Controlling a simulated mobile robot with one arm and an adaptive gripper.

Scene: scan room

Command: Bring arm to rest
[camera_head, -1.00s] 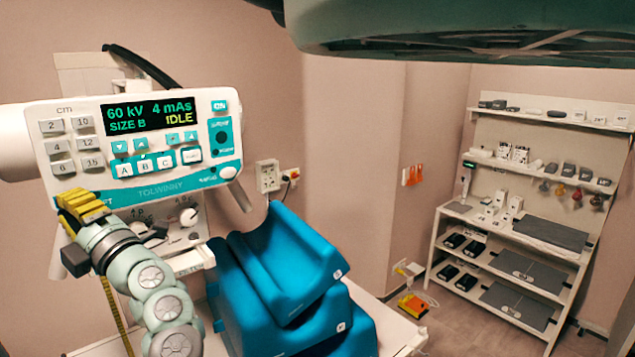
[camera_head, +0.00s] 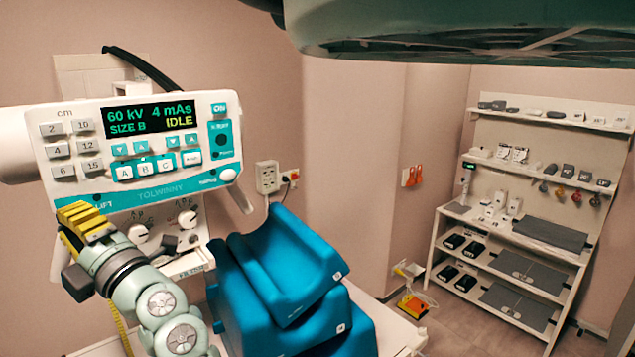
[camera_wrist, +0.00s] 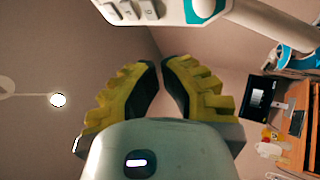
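My gripper (camera_head: 78,214) shows in the camera_head view at the lower left, its yellow ribbed fingers just below the lower left corner of the white control panel (camera_head: 150,190). In the camera_wrist view the fingers (camera_wrist: 160,66) lean towards each other, their tips very close together. A narrow strip of wall seems to show between them; whether they touch is unclear. Nothing is held between them. My pale green arm bends below the gripper in the camera_head view. The panel's display (camera_head: 150,115) reads 60 kV, 4 mAs, SIZE B, IDLE.
Blue stacked cushions (camera_head: 275,270) stand right of my arm. Two knobs (camera_head: 187,217) sit under the panel. A large green overhead part (camera_head: 460,25) hangs at the top. A shelf unit (camera_head: 590,258) stands at the right, with open floor before it.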

